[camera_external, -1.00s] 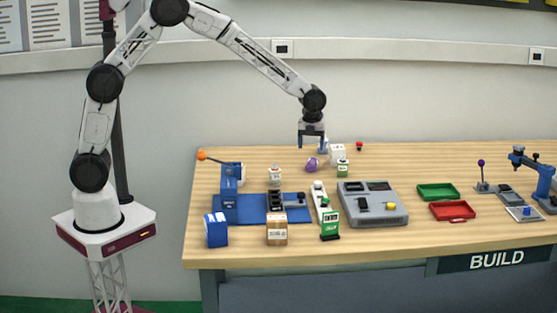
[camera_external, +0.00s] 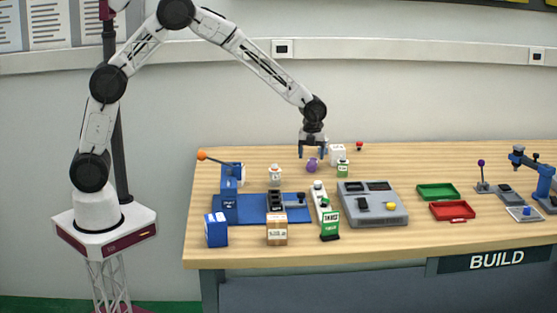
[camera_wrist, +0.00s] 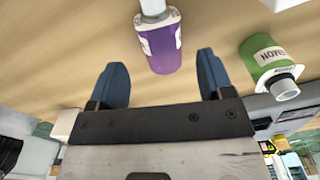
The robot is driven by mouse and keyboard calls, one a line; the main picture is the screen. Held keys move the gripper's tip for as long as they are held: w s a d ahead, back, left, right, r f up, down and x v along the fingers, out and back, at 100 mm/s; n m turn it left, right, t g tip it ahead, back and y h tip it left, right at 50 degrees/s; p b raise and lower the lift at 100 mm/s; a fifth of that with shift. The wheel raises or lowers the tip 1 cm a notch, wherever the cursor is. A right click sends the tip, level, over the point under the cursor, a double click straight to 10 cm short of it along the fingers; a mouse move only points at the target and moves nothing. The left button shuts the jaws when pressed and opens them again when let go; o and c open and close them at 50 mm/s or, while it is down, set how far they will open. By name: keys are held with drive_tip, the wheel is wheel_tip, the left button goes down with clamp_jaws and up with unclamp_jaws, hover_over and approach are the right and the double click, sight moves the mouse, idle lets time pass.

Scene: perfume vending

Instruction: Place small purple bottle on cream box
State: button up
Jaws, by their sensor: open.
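The small purple bottle (camera_external: 312,166) stands on the table near the back. In the wrist view the purple bottle (camera_wrist: 160,45) has a white cap and lies just ahead of and between my blue fingers. My gripper (camera_external: 312,155) is open above the bottle; it also shows in the wrist view (camera_wrist: 161,62), with clear space on both sides of the bottle. A pale white box (camera_external: 338,151) sits to the right of the bottle; I cannot tell whether it is the cream box. A tan box (camera_external: 277,231) stands at the front edge.
A blue box (camera_external: 216,231), a grey console (camera_external: 372,206) and green (camera_external: 437,191) and red (camera_external: 452,211) trays stand further forward.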

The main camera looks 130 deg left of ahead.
sight(312, 160)
drive_tip(key=shift+w+a+f, duration=0.1)
drive_tip(key=shift+f, duration=1.8)
drive_tip(key=c, duration=1.1)
drive_tip(key=shift+r, duration=0.1)
drive_tip(key=shift+r, duration=1.8)
drive_tip(key=s+d, duration=0.3)
drive_tip(key=d, duration=0.1)
drive_tip(key=s+d, duration=0.3)
drive_tip(key=d, duration=0.1)
drive_tip(key=s+d+r, duration=0.1)
drive_tip(key=s+d, duration=0.3)
drive_tip(key=shift+d+r, duration=0.1)
drive_tip(key=shift+d, duration=0.1)
